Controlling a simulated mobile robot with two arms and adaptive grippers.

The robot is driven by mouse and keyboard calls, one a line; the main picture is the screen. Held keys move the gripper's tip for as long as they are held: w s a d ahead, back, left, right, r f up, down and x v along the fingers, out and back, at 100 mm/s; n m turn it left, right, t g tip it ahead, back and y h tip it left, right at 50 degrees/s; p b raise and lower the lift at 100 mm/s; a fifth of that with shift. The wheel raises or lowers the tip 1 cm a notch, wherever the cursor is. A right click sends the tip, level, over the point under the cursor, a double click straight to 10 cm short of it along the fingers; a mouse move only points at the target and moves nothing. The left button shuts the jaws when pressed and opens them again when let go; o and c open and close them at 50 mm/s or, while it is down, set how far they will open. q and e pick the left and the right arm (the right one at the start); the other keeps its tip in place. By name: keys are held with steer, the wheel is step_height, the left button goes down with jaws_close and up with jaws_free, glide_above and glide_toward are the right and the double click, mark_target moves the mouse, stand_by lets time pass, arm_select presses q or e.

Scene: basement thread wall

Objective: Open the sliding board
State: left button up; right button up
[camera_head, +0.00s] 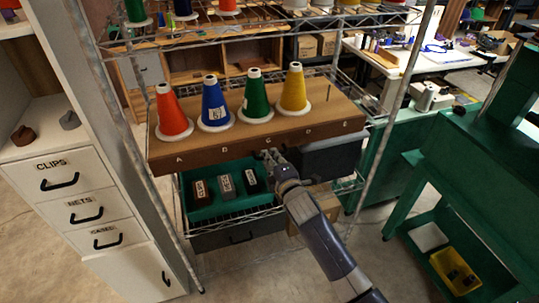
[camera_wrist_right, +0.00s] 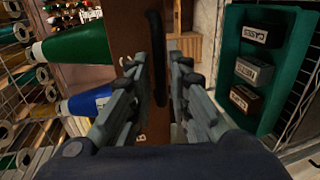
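The brown sliding board (camera_head: 330,108) lies on the wire rack, its front edge marked with letters. Red (camera_head: 171,114), blue (camera_head: 213,103), green (camera_head: 255,97) and yellow (camera_head: 295,90) thread cones stand on it. My right gripper (camera_head: 270,156) is at the board's front edge, near its middle. In the right wrist view the gripper (camera_wrist_right: 158,68) is open, with a dark bar handle (camera_wrist_right: 154,35) on the brown front lying between its fingers. Whether a finger touches the handle I cannot tell. My left gripper is out of view.
A green tray (camera_head: 200,212) with several small labelled blocks sits below the board. A dark grey bin (camera_head: 330,160) is beside the arm. Rack posts flank the board. A white drawer cabinet (camera_head: 75,190) stands left, a green workbench (camera_head: 470,170) right.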

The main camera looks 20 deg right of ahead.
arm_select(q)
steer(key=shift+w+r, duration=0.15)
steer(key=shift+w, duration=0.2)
arm_select(e)
steer(key=shift+x, duration=1)
steer(key=shift+c, duration=0.3)
jaws_close()
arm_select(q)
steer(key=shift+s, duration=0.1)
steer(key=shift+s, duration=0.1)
arm_select(e)
steer(key=shift+f, duration=0.1)
